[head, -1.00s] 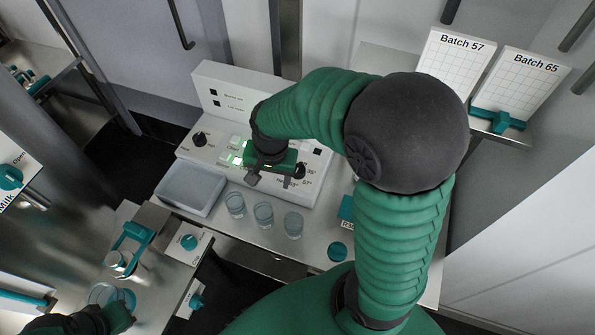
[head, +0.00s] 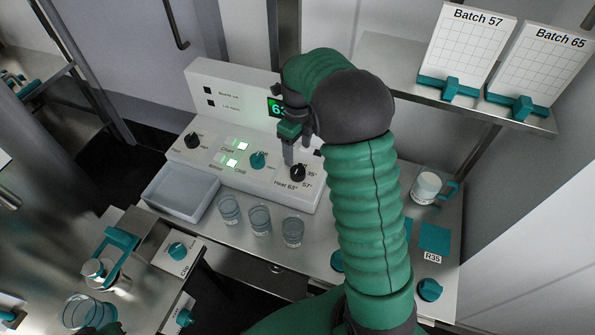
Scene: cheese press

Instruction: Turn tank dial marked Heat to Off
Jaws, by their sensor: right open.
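The tank control panel (head: 222,180) stands on the steel bench. Its black Heat dial (head: 298,173) is at the panel's right end, with 35°, 57° and 63° printed around it. The mark it points to is too small to tell. My right gripper (head: 292,150) is open, just above and behind the Heat dial, fingers pointing down. A finger tip overlaps the dial's upper left in the picture; whether it touches I cannot tell. My right arm hides part of the green display (head: 275,108).
A teal dial (head: 258,160), lit green buttons (head: 237,153) and another black dial (head: 193,140) share the panel. A white tray (head: 180,193) and glass cups (head: 260,219) stand in front. A mug (head: 427,188) is at the right, below a shelf (head: 400,68) with batch cards.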

